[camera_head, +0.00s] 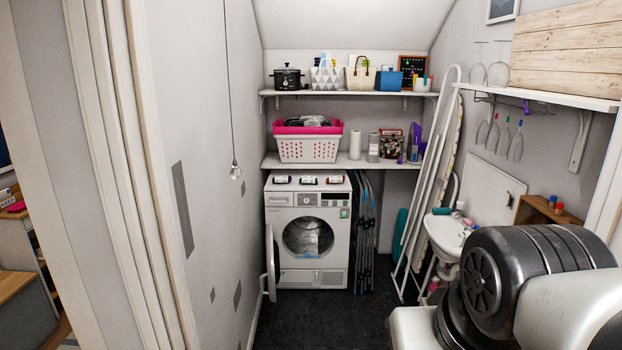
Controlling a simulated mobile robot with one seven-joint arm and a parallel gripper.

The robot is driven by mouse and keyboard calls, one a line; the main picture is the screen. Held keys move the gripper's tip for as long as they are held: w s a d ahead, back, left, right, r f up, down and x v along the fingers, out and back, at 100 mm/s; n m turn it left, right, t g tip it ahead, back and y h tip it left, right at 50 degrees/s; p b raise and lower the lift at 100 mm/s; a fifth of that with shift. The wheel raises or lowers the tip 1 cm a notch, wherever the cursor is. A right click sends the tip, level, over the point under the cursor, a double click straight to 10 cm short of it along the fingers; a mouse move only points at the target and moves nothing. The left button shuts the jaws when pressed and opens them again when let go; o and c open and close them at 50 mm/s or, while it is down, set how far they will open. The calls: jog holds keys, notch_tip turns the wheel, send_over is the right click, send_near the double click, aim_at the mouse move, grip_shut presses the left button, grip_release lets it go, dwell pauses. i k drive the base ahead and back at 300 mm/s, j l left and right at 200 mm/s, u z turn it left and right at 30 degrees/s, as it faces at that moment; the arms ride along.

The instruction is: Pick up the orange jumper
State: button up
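I cannot make out an orange jumper in this view. A white dryer (308,275) stands at the back under the lower shelf. Its round door (270,262) is swung open to the left. The drum opening (308,237) faces me, but its contents are too small and dim to tell. A white laundry basket (308,150) with a pink rim sits on the lower shelf and holds dark cloth; no orange shows in it. Part of my own arm fills the lower right. My gripper is not in view.
Folded racks (366,235) stand right of the dryer. A white ladder-like frame (418,200) leans near a small sink (446,232) on the right. Shelves with household items (350,93) run across the back. The dark floor (315,325) before the dryer is clear; a wall (205,150) bounds the left.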

aim_at(333, 180)
jog(key=i+j, duration=0.2)
jog(key=i, duration=0.35)
jog(key=i+j, duration=0.15)
jog(key=i, duration=0.45)
jog(key=i+j, duration=0.2)
jog(key=i, duration=0.35)
jog(key=i+j, duration=0.15)
jog(key=i, duration=0.4)
